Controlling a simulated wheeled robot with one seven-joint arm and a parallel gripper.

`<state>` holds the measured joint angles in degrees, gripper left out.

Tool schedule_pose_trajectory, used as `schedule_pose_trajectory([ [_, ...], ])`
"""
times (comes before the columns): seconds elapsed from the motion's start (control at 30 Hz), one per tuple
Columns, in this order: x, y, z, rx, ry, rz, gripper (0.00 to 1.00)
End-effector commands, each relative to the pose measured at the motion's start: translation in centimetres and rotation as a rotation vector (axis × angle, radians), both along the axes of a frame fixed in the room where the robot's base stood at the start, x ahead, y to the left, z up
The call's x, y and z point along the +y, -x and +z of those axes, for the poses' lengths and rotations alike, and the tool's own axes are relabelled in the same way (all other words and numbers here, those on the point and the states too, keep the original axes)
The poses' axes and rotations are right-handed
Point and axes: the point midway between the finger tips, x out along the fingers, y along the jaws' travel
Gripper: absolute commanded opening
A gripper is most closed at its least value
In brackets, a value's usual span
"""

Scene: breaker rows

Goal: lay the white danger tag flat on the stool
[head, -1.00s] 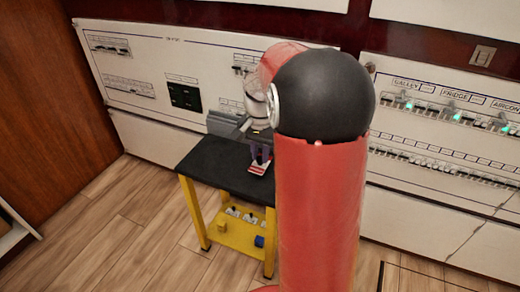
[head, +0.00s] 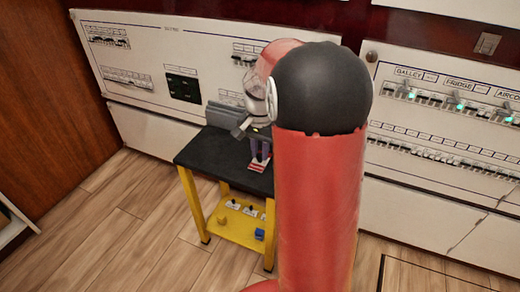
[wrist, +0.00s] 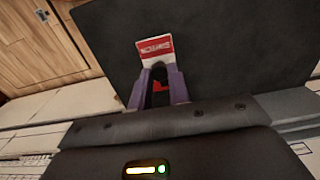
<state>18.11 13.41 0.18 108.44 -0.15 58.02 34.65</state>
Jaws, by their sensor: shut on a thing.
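The white danger tag (head: 258,164) shows red and white, low over the black top of the stool (head: 205,152), near its right side. In the wrist view the tag (wrist: 155,48) sticks out beyond the purple fingers, its printed face visible. My gripper (head: 260,152) is shut on the tag's near end; it also shows in the wrist view (wrist: 158,78). I cannot tell whether the tag touches the stool top. My red arm hides the stool's right end in the head view.
The stool's yellow lower shelf (head: 232,228) holds several small items, including a blue block (head: 260,234). A grey box (head: 225,116) is at the stool's back edge. Breaker panels (head: 155,60) stand behind. Most of the stool top left of the tag is clear.

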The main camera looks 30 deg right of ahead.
Motion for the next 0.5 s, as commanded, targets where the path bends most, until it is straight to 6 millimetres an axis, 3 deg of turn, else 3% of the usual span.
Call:
schedule_pose_trajectory([
  [0.27, 0.01, 0.0, -0.66, 0.0, 0.0, 0.0, 0.0],
  [0.3, 0.01, 0.0, -0.67, 0.0, 0.0, 0.0, 0.19],
  [0.5, 0.01, 0.01, -0.6, 0.0, 0.0, 0.0, 0.44],
])
